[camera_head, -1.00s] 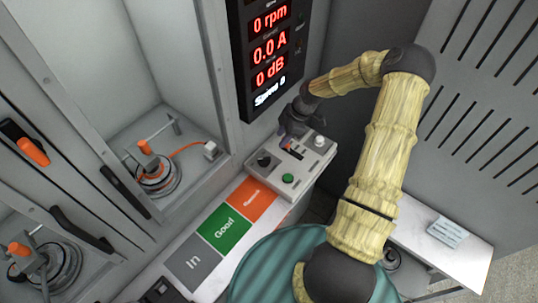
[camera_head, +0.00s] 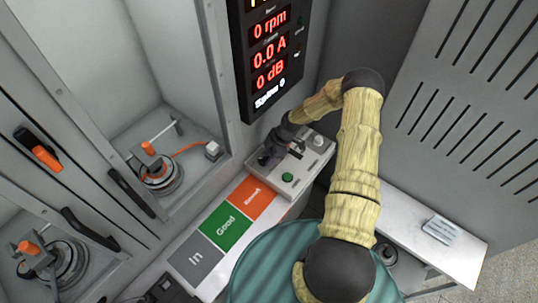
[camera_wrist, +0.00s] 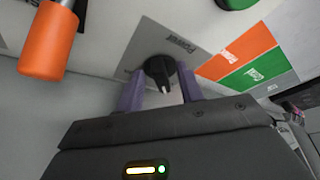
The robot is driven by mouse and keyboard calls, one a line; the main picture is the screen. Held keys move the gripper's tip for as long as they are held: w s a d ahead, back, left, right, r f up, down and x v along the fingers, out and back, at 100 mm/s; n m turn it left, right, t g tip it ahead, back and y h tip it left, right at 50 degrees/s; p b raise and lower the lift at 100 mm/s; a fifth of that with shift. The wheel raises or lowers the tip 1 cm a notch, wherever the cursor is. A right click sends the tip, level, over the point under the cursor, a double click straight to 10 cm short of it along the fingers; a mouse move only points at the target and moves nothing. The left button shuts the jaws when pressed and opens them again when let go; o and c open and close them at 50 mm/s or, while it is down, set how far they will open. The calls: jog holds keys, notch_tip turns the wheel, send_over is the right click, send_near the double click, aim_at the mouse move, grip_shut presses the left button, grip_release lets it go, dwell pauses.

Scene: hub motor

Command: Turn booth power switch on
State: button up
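The booth power switch is a black rotary knob (camera_wrist: 160,70) on a grey plate labelled "Power" in the wrist view. Its white pointer mark faces down toward my gripper. My gripper (camera_wrist: 160,90) is open, with one purple finger on each side of the knob. I cannot tell whether the fingers touch it. In the head view my gripper (camera_head: 268,156) is over the left end of the control box (camera_head: 310,165) and hides the knob. The display (camera_head: 268,50) reads 0 rpm, 0.0 A and 0 dB.
A green button (camera_head: 288,177) and a lever with an orange grip (camera_wrist: 48,40) are close to my gripper. Coloured In, Good and Rework areas (camera_head: 226,232) lie in front of the box. Booths with motors (camera_head: 160,175) stand at the left.

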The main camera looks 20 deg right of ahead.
grip_shut()
jog(key=shift+m+b, duration=0.35)
jog(key=shift+m, duration=0.15)
jog(key=m+t+b, duration=0.1)
jog(key=m+b, duration=0.1)
jog(key=m, duration=0.1)
jog(key=shift+s+a+f+m+t+h, duration=0.1)
jog(key=shift+s+a+m+t+h, duration=0.05)
jog(key=shift+s+m+t+h, duration=0.2)
jog(key=m+b, duration=0.1)
jog(key=m+t+b, duration=0.1)
jog(key=m, duration=0.1)
jog(key=m+h, duration=0.1)
jog(key=shift+s+a+b, duration=0.3)
jog(key=shift+b, duration=0.1)
jog(key=m+b, duration=0.1)
jog(key=m+h, duration=0.1)
jog(key=m, duration=0.1)
jog(key=m+t+b, duration=0.1)
jog(key=m, duration=0.1)
jog(key=shift+s+a+h+b, duration=0.15)
jog(key=shift+a+h+b, duration=0.15)
jog(key=shift+a+h, duration=0.05)
jog(key=m+h, duration=0.1)
jog(key=m, duration=0.1)
jog(key=m+b, duration=0.1)
jog(key=m, duration=0.1)
jog(key=shift+a+h, duration=0.35)
jog(key=shift+h, duration=0.05)
jog(key=shift+m, duration=0.25)
